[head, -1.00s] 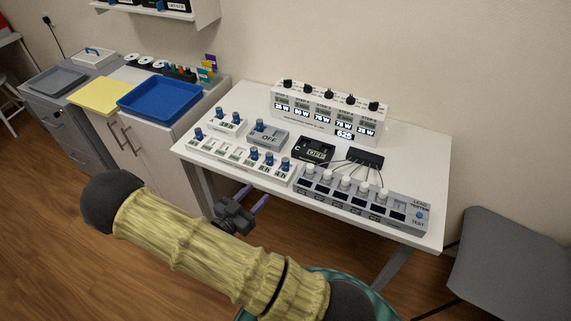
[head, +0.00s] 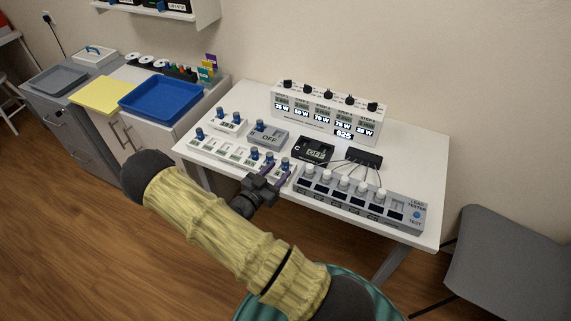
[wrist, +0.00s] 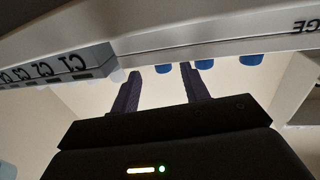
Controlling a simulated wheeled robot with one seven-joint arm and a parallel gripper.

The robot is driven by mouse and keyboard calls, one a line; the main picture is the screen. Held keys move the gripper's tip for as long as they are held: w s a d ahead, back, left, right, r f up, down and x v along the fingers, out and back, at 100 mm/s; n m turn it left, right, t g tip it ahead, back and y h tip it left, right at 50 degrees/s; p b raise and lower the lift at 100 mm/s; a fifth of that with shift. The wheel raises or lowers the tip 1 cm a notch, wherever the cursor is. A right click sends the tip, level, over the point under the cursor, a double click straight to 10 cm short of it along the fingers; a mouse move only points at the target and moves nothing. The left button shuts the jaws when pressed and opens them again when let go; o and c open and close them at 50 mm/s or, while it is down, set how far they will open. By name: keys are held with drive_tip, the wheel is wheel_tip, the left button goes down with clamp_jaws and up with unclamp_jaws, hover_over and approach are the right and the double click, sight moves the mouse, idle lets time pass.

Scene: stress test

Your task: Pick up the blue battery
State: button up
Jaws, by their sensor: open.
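Several blue batteries stand upright on the white table. Three are in a row at the right end of the long white charger tray: the left (head: 255,155), the middle (head: 269,157) and the right (head: 285,162). Others stand farther left and behind. I cannot tell which one the task means. My gripper (head: 279,173) is at the table's front edge, close in front of that row, and partly hides the tray. In the wrist view its two purple fingers (wrist: 160,69) are apart, with nothing held. A blue battery end (wrist: 163,68) appears between the fingertips there; more blue ends lie to the right.
The white table (head: 420,150) also bears the lead tester (head: 365,199) just right of my gripper, a grey OFF box (head: 268,139), a black meter (head: 315,150) and a display panel (head: 330,110). A blue tray (head: 160,98) sits on the cabinet at left.

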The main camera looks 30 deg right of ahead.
sight(283, 162)
drive_tip(key=w+d+p, duration=0.1)
drive_tip(key=w+d+r, duration=0.1)
drive_tip(key=d, duration=0.1)
drive_tip(key=shift+d+r+p, duration=0.1)
drive_tip(key=shift+d+p, duration=0.2)
drive_tip(key=shift+p, duration=0.05)
drive_tip(key=shift+w+d, duration=0.3)
drive_tip(key=shift+d, duration=0.15)
drive_tip(key=shift+c, duration=0.3)
clamp_jaws()
